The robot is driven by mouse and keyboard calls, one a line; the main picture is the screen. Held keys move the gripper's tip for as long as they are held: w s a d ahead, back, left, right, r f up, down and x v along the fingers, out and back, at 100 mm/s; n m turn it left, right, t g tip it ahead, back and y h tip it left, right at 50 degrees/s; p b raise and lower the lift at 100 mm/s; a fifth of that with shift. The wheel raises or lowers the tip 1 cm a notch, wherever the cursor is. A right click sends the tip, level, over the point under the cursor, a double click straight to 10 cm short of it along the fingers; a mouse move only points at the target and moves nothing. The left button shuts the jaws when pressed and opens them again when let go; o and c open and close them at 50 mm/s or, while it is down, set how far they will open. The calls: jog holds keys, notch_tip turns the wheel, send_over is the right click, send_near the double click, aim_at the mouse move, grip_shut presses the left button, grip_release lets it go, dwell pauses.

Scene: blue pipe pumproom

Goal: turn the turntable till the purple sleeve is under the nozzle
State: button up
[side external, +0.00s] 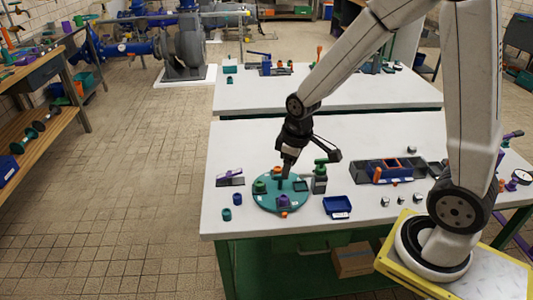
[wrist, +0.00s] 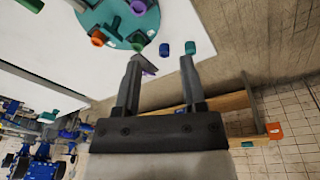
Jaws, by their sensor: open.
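The round teal turntable (side external: 262,203) lies on the near white table, with the purple sleeve (side external: 283,201) on its front part. In the wrist view, the turntable (wrist: 91,19) is at the top left, with the purple sleeve (wrist: 137,6) at the upper edge. Orange and green pieces also sit on the turntable. A green-topped stand (side external: 320,165), which looks like the nozzle, is at its right rim; the sleeve is apart from it. My gripper (side external: 287,176) is over the turntable's back part in the side view. In the wrist view its fingers (wrist: 160,65) are apart and empty.
A blue tray (side external: 338,207) is right of the turntable, and a dark multi-part holder (side external: 385,170) stands farther right. A blue cup (side external: 238,199) and a teal cup (side external: 226,214) stand at left front. A purple-topped fixture (side external: 230,177) is at left. Bare tabletop lies behind the turntable.

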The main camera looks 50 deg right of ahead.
aim_at(280, 183)
jog(key=w+d+f+n, duration=0.2)
jog(key=w+d, duration=0.1)
jog(key=w+d+f+n+g, duration=0.1)
jog(key=w+d+n, duration=0.1)
jog(key=w+d+f+n, duration=0.1)
jog(key=w+d+f, duration=0.1)
jog(key=w+d, duration=0.1)
jog(key=shift+w+d+f+n+g, duration=0.3)
jog(key=shift+w+n+g, duration=0.05)
jog(key=shift+n+g, duration=0.05)
jog(key=shift+f, duration=0.15)
jog(key=shift+f, duration=3.75)
grip_shut()
